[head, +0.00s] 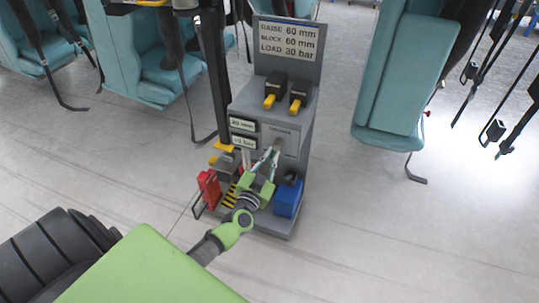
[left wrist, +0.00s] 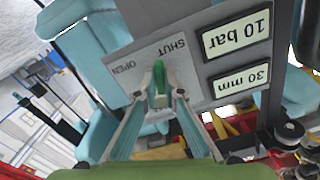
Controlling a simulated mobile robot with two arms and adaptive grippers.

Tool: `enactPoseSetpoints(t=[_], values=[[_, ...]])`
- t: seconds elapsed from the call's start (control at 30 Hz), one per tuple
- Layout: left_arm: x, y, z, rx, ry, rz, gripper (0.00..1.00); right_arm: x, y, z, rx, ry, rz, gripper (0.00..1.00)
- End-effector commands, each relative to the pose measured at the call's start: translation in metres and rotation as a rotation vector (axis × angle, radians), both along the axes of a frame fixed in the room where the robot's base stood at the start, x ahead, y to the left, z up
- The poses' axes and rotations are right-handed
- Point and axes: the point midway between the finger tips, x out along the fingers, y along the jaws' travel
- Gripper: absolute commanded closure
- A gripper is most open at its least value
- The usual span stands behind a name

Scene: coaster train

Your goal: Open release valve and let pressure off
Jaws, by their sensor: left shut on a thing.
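The grey control cabinet (head: 305,120) stands in the middle of the head view. Its valve panel (left wrist: 190,52) carries the words SHUT and OPEN and shows upside down in the left wrist view. The green release valve handle (left wrist: 159,74) sticks out from this panel. My left gripper (head: 267,163) reaches the cabinet's front, and its fingertips (left wrist: 161,98) are closed on the handle from both sides. The fingers hide the handle in the head view. Two displays read 10 bar (left wrist: 237,35) and 30 mm (left wrist: 239,82). My right gripper is not in view.
A blue box (head: 288,199) and a red item (head: 209,189) are low at the front. Teal seats (head: 395,90) stand either side.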

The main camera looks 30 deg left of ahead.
Motion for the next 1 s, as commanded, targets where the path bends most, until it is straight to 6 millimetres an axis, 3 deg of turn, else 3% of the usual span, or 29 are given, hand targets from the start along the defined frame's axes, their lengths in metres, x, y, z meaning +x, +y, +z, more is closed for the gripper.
enactPoseSetpoints(t=[0.4,1.0], values=[[0.003,-0.014,-0.002,-0.381,-0.088,0.0,1.0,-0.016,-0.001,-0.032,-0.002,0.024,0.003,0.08],[0.007,-0.032,0.004,-0.901,-0.213,-0.001,1.0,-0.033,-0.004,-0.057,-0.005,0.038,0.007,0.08]])
